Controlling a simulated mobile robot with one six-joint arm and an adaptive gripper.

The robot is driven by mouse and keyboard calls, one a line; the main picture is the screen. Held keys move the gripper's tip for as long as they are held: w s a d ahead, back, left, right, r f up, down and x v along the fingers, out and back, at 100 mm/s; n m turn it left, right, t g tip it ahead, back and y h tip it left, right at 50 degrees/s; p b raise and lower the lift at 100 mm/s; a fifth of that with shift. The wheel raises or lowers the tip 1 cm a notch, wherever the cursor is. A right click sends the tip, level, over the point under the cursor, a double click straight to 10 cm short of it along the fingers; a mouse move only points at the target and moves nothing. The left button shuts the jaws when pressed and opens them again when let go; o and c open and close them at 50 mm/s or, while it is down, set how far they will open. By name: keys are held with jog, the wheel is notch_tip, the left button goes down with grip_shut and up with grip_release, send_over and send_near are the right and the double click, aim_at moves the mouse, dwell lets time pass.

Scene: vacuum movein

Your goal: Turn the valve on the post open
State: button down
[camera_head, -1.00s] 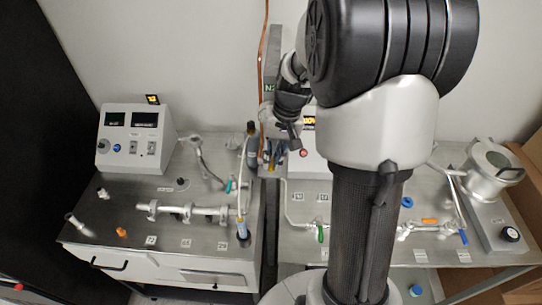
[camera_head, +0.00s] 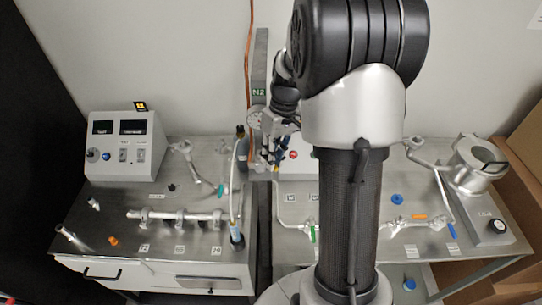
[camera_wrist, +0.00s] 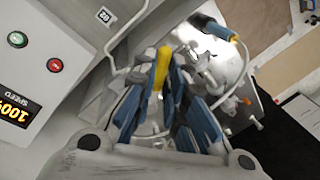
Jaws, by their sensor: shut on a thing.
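A grey post (camera_head: 261,65) with a green N2 label (camera_head: 258,93) stands behind the gap between the two benches. In the wrist view, a yellow valve handle (camera_wrist: 162,67) stands between the blue-padded fingers of my gripper (camera_wrist: 164,85). My gripper is shut on this handle. In the head view, my gripper (camera_head: 280,150) is at the lower part of the post, partly hidden by my arm. The valve body is mostly hidden by the fingers, so I cannot tell how far the handle is turned.
The left bench holds a control box (camera_head: 125,146) and a metal manifold (camera_head: 178,216). A bottle with a hose (camera_head: 235,230) stands near the bench gap. The right bench holds a metal vessel (camera_head: 478,165). A box with red and green buttons (camera_wrist: 38,60) is close beside my gripper.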

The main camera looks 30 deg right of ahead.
dwell(0.4)
jog(key=c, duration=1.6)
grip_release()
jog(key=shift+c, duration=0.2)
notch_tip(320, 180, up, 12)
jog(key=d, duration=0.2)
jog(key=shift+d, duration=0.2)
jog(key=shift+w+f, duration=0.1)
jog(key=shift+c, duration=0.3)
